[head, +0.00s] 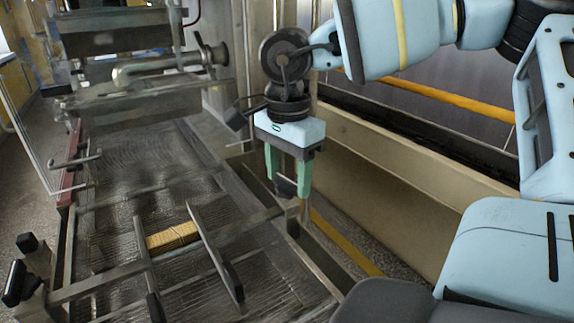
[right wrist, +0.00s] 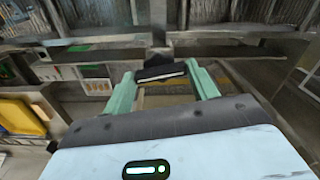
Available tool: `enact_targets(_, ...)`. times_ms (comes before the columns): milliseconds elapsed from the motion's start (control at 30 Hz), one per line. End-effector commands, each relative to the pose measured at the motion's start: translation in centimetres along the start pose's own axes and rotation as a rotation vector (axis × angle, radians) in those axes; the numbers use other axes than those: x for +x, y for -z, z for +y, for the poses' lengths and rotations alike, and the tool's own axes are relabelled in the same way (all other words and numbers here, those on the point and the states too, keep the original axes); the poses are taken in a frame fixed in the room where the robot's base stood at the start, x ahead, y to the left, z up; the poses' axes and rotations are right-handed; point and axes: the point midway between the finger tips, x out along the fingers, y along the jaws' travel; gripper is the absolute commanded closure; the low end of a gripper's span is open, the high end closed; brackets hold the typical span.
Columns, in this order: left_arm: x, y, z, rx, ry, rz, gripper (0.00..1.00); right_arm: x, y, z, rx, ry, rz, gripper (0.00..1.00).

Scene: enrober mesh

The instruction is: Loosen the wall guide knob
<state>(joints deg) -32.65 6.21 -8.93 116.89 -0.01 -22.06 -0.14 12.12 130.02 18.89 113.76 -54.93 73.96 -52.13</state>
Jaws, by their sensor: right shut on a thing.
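My right gripper (head: 288,187) points down at the right side frame of the mesh conveyor. Its two green fingers are shut on a dark knob (head: 286,184), with a finger on either side. In the right wrist view the black knob (right wrist: 160,74) sits between the fingertips (right wrist: 159,78). A metal cross bar (head: 95,285) runs over the mesh toward the gripped knob. Two upright guide plates, one on the left (head: 145,255) and one on the right (head: 213,250), stand along the bar. My left gripper is not in view.
A yellow-brown block (head: 172,236) lies between the guide plates on the wire mesh belt (head: 105,222). Black-capped posts (head: 27,244) stand at the left. Metal machine housings (head: 120,105) rise behind. A beige wall panel (head: 385,170) lies close right of the gripper.

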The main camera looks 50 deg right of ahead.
Motion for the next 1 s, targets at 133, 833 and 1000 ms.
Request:
enact_targets(133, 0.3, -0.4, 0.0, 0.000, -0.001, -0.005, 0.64, 0.1, 0.0, -0.1, -0.136, 0.002, -0.002, 0.65)
enact_targets(833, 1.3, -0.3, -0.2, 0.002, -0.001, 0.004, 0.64, 0.0, -0.1, 0.0, -0.801, 0.003, 0.000, 0.65)
enact_targets(1000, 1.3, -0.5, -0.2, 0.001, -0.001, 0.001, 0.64, 0.0, 0.0, 0.0, -0.960, 0.002, 0.000, 0.65)
